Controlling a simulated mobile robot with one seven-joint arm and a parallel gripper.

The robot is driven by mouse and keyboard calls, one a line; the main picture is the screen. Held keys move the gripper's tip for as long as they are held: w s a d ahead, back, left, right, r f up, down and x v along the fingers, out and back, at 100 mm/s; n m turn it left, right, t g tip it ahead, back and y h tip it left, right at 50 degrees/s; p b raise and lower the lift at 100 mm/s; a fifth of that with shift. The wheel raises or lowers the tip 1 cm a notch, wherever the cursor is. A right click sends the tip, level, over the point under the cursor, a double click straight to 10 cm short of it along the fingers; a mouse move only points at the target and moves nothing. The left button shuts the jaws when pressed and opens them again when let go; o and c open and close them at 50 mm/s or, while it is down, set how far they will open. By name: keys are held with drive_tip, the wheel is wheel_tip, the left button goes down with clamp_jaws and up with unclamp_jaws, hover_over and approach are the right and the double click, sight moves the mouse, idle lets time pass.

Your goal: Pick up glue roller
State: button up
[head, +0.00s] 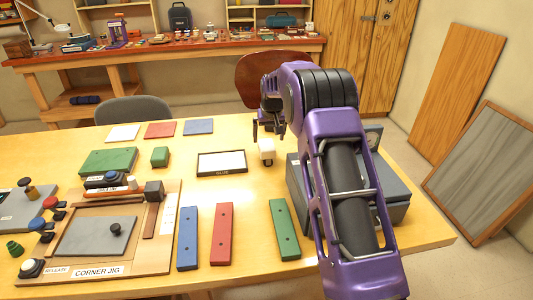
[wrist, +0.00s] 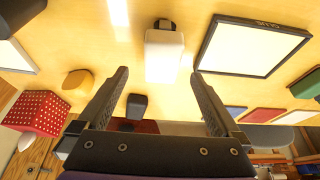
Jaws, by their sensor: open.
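A small white block-like piece with a dark end, which looks like the glue roller (head: 267,147), is on the table just right of the framed white tray (head: 221,163). In the wrist view the white piece (wrist: 164,55) lies ahead of the fingertips, roughly centred between them. The tray, with a label on its edge, shows beside it in the wrist view (wrist: 255,45). My gripper (head: 268,127) is open and empty, just behind the white piece in the head view. Its two fingers (wrist: 160,73) are spread wide in the wrist view. I cannot see contact.
Blue (head: 188,240), red (head: 222,235) and green (head: 284,230) bars lie in front. A corner jig (head: 150,245) fills the left front. In the wrist view, a red spotted box (wrist: 37,110) is at left.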

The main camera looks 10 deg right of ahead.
sight(267, 145)
drive_tip(key=shift+x, duration=3.5)
drive_tip(key=shift+w+a, duration=0.1)
drive_tip(key=shift+a, duration=0.05)
drive_tip(key=shift+c, duration=0.3)
